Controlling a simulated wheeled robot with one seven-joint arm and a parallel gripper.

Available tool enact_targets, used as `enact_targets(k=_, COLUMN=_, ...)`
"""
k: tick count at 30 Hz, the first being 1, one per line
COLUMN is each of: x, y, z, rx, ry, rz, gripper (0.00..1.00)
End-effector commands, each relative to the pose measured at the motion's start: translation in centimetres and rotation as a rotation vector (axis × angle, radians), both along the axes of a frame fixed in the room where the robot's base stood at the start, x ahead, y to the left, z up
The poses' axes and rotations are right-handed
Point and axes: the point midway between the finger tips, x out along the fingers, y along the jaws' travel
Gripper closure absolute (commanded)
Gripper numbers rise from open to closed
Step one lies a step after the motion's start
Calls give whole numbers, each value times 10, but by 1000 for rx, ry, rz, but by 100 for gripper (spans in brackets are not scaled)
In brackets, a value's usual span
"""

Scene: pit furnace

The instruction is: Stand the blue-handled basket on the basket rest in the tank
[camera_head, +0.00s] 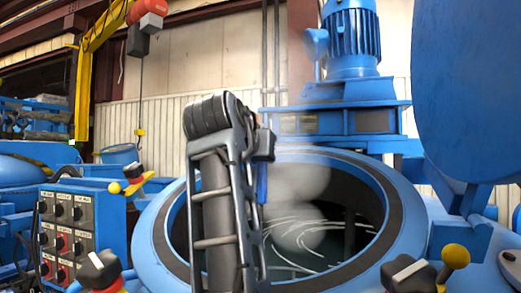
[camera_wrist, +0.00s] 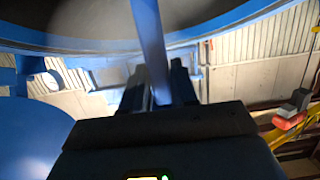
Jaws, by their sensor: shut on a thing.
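My gripper (camera_head: 264,152) is above the mouth of the tank (camera_head: 148,235), shut on a blue handle (camera_head: 262,188) that hangs down into the opening. In the wrist view, the two dark fingers (camera_wrist: 159,82) close on the blue bar (camera_wrist: 149,38), which runs on out of the top of the picture. The basket's body is not visible; my arm covers part of the opening in the head view. The basket rest cannot be made out. Swirling liquid (camera_head: 300,245) and pale vapour show inside the tank.
A blue motor (camera_head: 352,45) on its mount stands behind the tank. A big blue round cover (camera_head: 465,90) is raised at right. A control box (camera_head: 68,225) with knobs is at left. Knobbed levers, one with a yellow ball (camera_head: 456,256), stand in front. A red hoist (camera_head: 150,8) hangs upper left.

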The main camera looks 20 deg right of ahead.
Motion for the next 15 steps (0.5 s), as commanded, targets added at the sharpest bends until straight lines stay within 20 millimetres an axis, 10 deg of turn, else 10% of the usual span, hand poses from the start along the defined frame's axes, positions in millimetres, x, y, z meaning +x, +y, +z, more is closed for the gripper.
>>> enact_targets(k=15, x=0, y=0, z=-58, rx=-2, ry=-5, rz=1, gripper=100)
